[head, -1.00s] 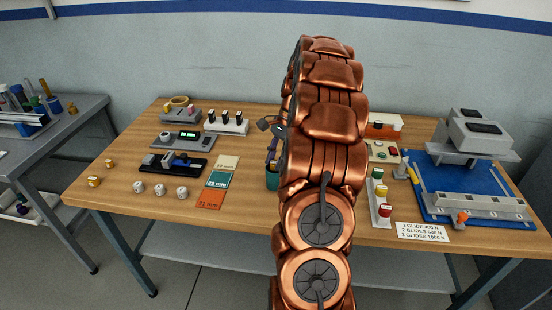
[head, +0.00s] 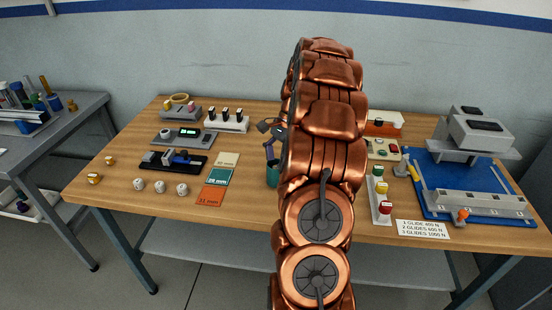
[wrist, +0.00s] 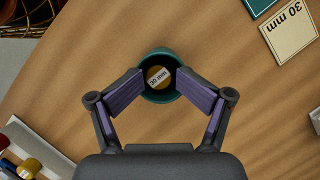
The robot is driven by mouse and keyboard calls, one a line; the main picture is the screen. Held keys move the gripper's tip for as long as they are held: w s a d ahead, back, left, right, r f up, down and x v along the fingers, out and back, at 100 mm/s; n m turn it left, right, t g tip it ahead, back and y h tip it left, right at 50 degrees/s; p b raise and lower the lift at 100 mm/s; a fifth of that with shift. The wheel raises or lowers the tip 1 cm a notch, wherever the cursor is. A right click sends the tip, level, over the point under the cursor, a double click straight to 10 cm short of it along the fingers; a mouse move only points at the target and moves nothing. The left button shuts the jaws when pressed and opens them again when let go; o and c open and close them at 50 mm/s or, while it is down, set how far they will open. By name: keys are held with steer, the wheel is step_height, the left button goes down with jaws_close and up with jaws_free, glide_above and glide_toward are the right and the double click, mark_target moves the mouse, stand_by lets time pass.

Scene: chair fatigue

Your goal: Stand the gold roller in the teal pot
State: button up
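The teal pot (wrist: 157,54) stands on the wooden table with its mouth facing the wrist camera. In the head view the pot (head: 271,178) is partly hidden by my arm. The gold roller (wrist: 159,77) is inside the pot's mouth, its labelled 30 mm end facing up. How deep it sits and whether it touches the pot's wall are hard to tell. My gripper (wrist: 160,83) is open, its purple-padded fingers on either side of the roller at the pot's mouth, with small gaps beside the roller. In the head view the gripper (head: 269,147) is just above the pot, partly hidden.
Size cards, including a 30 mm card (wrist: 290,27), lie left of the pot in the head view. A dark tray (head: 173,161) and several white pieces lie farther left. A rack with coloured buttons (head: 380,196) and a blue-based machine (head: 470,190) stand on the right.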

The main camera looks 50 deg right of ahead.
steer(key=shift+d+r, duration=0.1)
steer(key=shift+r, duration=0.1)
stand_by(0.6)
steer(key=shift+r, duration=0.7)
steer(key=p+v, duration=0.2)
steer(key=v, duration=0.9)
steer(key=shift+d+r+p, duration=0.15)
steer(key=shift+r+p, duration=0.2)
steer(key=shift+r, duration=0.05)
steer(key=shift+w, duration=0.1)
